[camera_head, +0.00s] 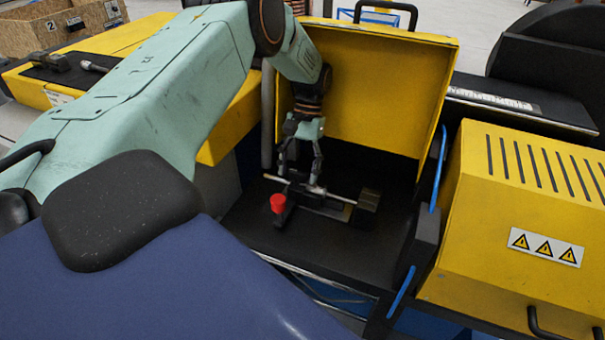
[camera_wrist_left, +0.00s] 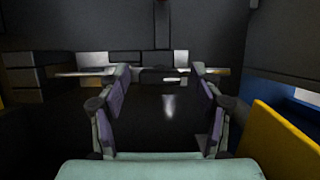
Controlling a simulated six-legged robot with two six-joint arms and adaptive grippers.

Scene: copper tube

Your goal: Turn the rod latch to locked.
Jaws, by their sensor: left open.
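The rod latch is a thin silver rod (camera_head: 338,197) lying across a dark bracket inside the open yellow machine. A red knob (camera_head: 278,203) stands at its near left, and a dark block (camera_head: 368,200) is at its right end. In the left wrist view the rod (camera_wrist_left: 85,73) runs sideways across the fingertips. My left gripper (camera_head: 304,182) points down at the rod's left-middle part. In the left wrist view the gripper (camera_wrist_left: 162,72) is open, its fingers apart. I cannot tell whether they touch the rod. My right gripper is not in view.
A raised yellow cover (camera_head: 385,90) stands right behind my gripper. A second yellow housing (camera_head: 530,200) with slots and warning signs is on the right. A yellow panel (camera_wrist_left: 280,145) is close at the lower right in the wrist view. The dark bay floor (camera_head: 270,235) in front is clear.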

